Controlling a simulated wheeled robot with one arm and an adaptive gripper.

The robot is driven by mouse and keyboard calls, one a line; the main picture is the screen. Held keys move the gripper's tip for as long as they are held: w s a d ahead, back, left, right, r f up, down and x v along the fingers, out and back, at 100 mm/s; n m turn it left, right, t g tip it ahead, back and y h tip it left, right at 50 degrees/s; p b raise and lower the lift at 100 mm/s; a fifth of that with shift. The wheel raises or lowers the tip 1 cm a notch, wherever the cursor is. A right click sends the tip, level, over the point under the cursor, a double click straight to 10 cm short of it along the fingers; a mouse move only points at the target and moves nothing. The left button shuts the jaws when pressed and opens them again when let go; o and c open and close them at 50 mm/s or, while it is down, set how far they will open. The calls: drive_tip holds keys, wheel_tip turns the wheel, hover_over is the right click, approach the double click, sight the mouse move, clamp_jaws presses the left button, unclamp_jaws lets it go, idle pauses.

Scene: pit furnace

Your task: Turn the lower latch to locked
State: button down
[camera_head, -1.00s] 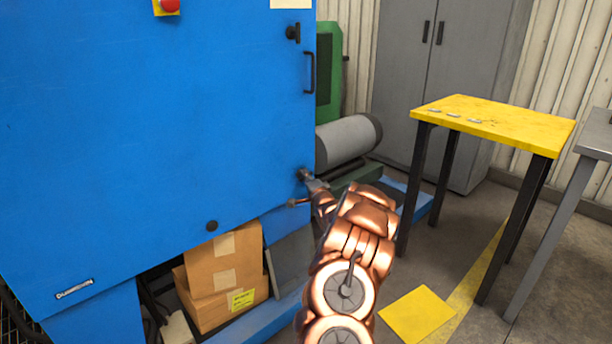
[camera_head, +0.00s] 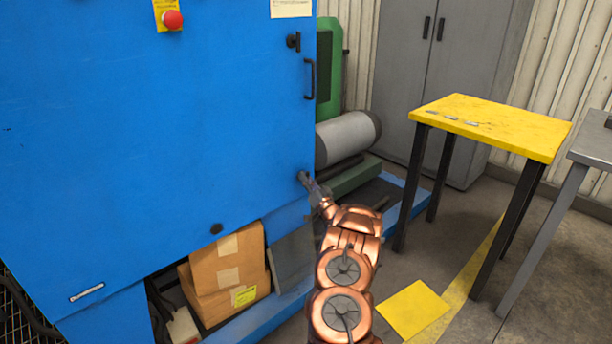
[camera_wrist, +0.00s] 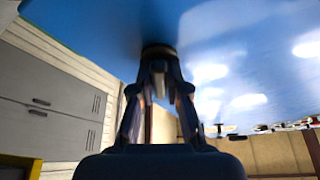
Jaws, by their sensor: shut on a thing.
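The lower latch (camera_head: 302,175) sits near the right edge of the blue furnace front (camera_head: 150,120), low down. In the wrist view its dark round base (camera_wrist: 159,50) shows against the blue face. My gripper (camera_head: 309,184) reaches it from the lower right and is shut on it. In the wrist view the fingers (camera_wrist: 160,88) close in around the latch. The fingers hide most of the latch, so its exact angle is hard to tell. The black upper latch (camera_head: 293,41) is higher on the same edge, above a black door handle (camera_head: 309,77).
Cardboard boxes (camera_head: 228,271) sit under the furnace. A grey cylinder (camera_head: 348,138) lies behind its right edge. A yellow table (camera_head: 500,122) with small metal pieces stands right, near a grey cabinet (camera_head: 420,90). Floor between furnace and table is partly free.

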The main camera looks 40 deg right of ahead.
drive_tip(key=shift+n+t+y+p, duration=0.15)
drive_tip(key=shift+n+y+p, duration=0.65)
drive_tip(key=shift+n, duration=0.85)
drive_tip(key=shift+n+t+y+p, duration=0.15)
drive_tip(key=shift+n+y+p, duration=0.6)
drive_tip(key=shift+n, duration=0.9)
drive_tip(key=c, duration=1.2)
unclamp_jaws()
drive_tip(key=shift+o, duration=0.2)
drive_tip(key=v, duration=1.2)
drive_tip(key=shift+f, duration=0.1)
